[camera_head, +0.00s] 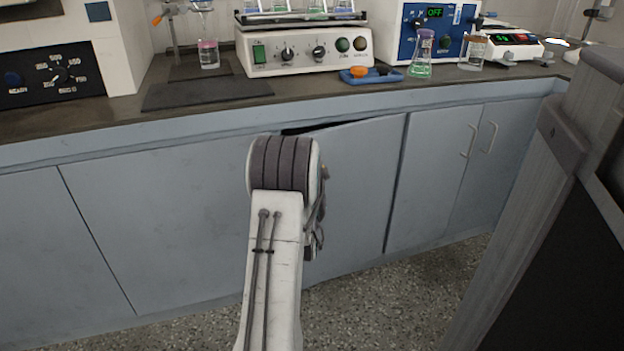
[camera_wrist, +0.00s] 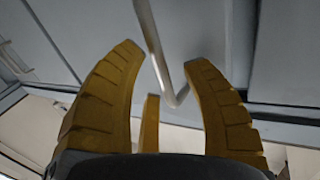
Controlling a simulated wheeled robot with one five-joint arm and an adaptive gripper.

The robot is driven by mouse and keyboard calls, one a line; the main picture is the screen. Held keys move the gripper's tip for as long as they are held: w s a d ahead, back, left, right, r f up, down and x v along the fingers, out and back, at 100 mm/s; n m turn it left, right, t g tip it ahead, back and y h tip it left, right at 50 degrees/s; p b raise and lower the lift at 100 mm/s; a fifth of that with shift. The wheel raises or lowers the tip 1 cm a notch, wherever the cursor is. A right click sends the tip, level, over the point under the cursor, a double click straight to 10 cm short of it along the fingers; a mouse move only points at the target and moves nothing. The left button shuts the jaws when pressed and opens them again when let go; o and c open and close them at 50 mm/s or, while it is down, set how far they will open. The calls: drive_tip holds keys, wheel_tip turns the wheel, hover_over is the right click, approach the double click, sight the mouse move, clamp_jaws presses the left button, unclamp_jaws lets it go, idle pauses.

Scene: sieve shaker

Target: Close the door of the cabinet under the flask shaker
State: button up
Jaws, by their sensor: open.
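The flask shaker (camera_head: 300,52) is a white unit with a green switch and knobs on the bench. Below it, the grey-blue cabinet door (camera_head: 355,185) stands slightly ajar. A dark wedge-shaped gap shows along its top edge, wider towards the left. My arm hides the door's left part and its handle in the head view. In the wrist view, my gripper (camera_wrist: 165,58) is open, its yellow fingers apart on either side of a metal bar handle (camera_wrist: 151,35). I cannot tell whether a finger touches it.
Neighbouring cabinet doors (camera_head: 435,175) with bar handles are shut to the right. A grey post-like structure (camera_head: 535,210) stands at the near right. The bench top (camera_head: 125,121) overhangs the cabinets. Speckled floor (camera_head: 390,300) in front is clear.

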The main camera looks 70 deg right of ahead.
clamp_jaws()
idle(0.4)
